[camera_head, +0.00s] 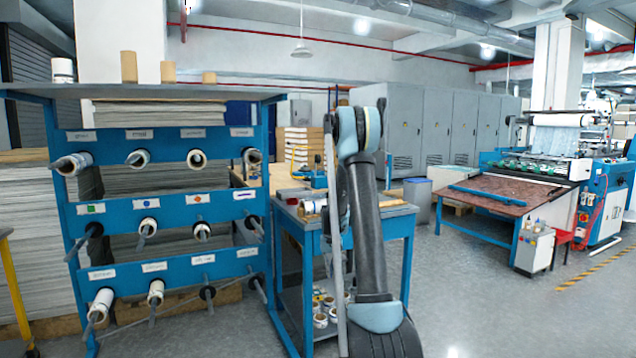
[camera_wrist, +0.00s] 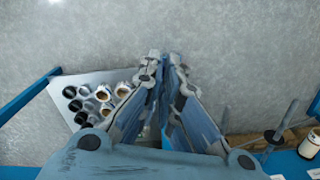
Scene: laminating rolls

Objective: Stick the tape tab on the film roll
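Film rolls sit on the pegs of a blue rack at the left of the head view, such as a white roll (camera_head: 72,164) at the upper left and another white roll (camera_head: 100,304) at the lower left. I cannot tell which one the task means. No tape tab can be made out. My gripper (camera_wrist: 167,60) shows in the wrist view, fingers drawn together at the tips, with nothing visible held. It hangs above the floor, apart from any roll. In the head view my arm hides part of the blue table, and the gripper cannot be made out.
The blue table (camera_head: 345,226) carries small items, with rolls on its lower shelf (camera_head: 320,347). In the wrist view a grey shelf (camera_wrist: 62,88) holds several rolls at left, and a peg with a white roll (camera_wrist: 312,145) is at right. Open floor (camera_head: 480,290) lies right; a laminating machine (camera_head: 600,190) stands beyond.

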